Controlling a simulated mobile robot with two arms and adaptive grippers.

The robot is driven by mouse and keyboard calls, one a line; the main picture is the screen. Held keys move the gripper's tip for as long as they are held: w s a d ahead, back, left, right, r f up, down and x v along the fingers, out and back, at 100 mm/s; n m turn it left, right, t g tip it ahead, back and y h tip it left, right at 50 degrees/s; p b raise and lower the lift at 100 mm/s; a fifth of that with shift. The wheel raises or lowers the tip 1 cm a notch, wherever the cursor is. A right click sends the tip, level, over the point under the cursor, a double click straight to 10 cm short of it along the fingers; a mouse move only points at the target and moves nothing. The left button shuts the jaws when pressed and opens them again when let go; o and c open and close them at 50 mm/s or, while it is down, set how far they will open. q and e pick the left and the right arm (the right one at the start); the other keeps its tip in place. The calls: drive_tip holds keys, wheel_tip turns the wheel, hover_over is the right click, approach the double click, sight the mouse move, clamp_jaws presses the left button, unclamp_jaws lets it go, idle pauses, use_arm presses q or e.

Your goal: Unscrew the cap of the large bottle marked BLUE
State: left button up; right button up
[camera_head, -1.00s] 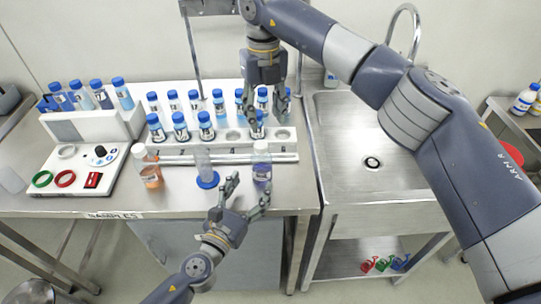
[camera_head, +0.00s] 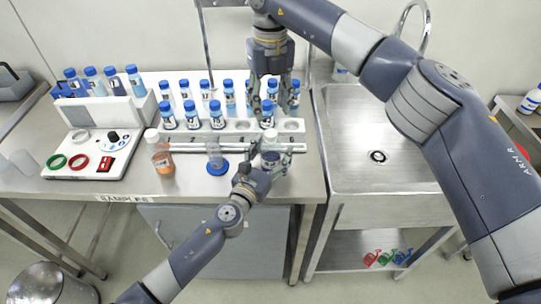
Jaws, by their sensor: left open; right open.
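A large bottle with a white cap (camera_head: 270,135) and bluish-purple liquid (camera_head: 270,156) stands upright at the counter's front right. I cannot read its label. My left gripper (camera_head: 271,155) is open, with its fingers on either side of this bottle. It partly hides the body; I cannot tell whether the fingers touch it. My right gripper (camera_head: 270,112) is open, pointing down behind and above the white cap, close to a blue-capped vial in the rack. A large bottle with orange liquid (camera_head: 162,160) and a white cap stands further left.
A clear cylinder on a blue base (camera_head: 217,168) stands between the large bottles. Behind is a white rack (camera_head: 240,125) with several blue-capped vials. A white device (camera_head: 85,158) with coloured rings is at left. The sink (camera_head: 375,185) is at right.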

sight(271, 133)
use_arm(q)
drive_tip(key=shift+w+d, duration=0.1)
drive_tip(key=c, duration=0.6)
use_arm(e)
drive_tip(key=shift+w+f, duration=0.1)
use_arm(q)
clamp_jaws()
use_arm(e)
drive_tip(key=m, duration=1.1)
drive_tip(key=shift+m, duration=0.3)
drive_tip(key=m, duration=0.4)
drive_tip(key=shift+m, duration=0.4)
drive_tip(key=m, duration=0.5)
drive_tip(key=shift+m, duration=0.4)
drive_tip(key=shift+f, duration=0.3)
wheel_tip(271, 133, down, 7)
drive_tip(key=shift+f, duration=0.15)
